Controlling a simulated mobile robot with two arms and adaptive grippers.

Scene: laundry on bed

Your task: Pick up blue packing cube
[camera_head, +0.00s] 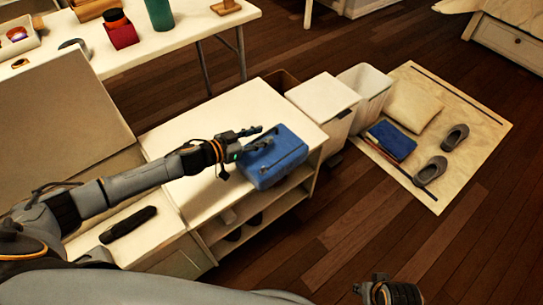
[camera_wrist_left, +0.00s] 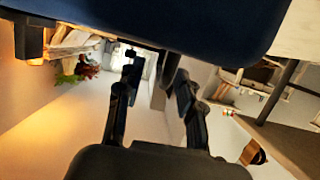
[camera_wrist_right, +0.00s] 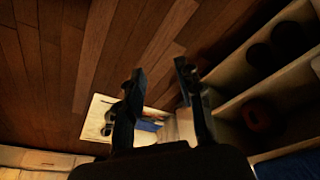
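The blue packing cube (camera_head: 278,165) sits on the white shelf unit's top, at its front edge. My left gripper (camera_head: 270,136) is at the cube's back left side, with its fingers apart and one reaching along the cube's upper edge. In the left wrist view, the cube (camera_wrist_left: 190,18) fills the top as a dark blue shape, beside the open fingers (camera_wrist_left: 154,75) and not clearly between them. I cannot tell whether they touch it. My right gripper (camera_wrist_right: 160,80) is open and empty; in the head view only part of its hand shows at the bottom edge.
The white shelf unit (camera_head: 185,190) has open shelves with dark items in front. White bins (camera_head: 325,98) stand behind it. A mat (camera_head: 478,125) holds a cushion (camera_head: 412,107), a blue folded item (camera_head: 392,140) and grey slippers (camera_head: 430,170). A black object (camera_head: 128,224) lies at left.

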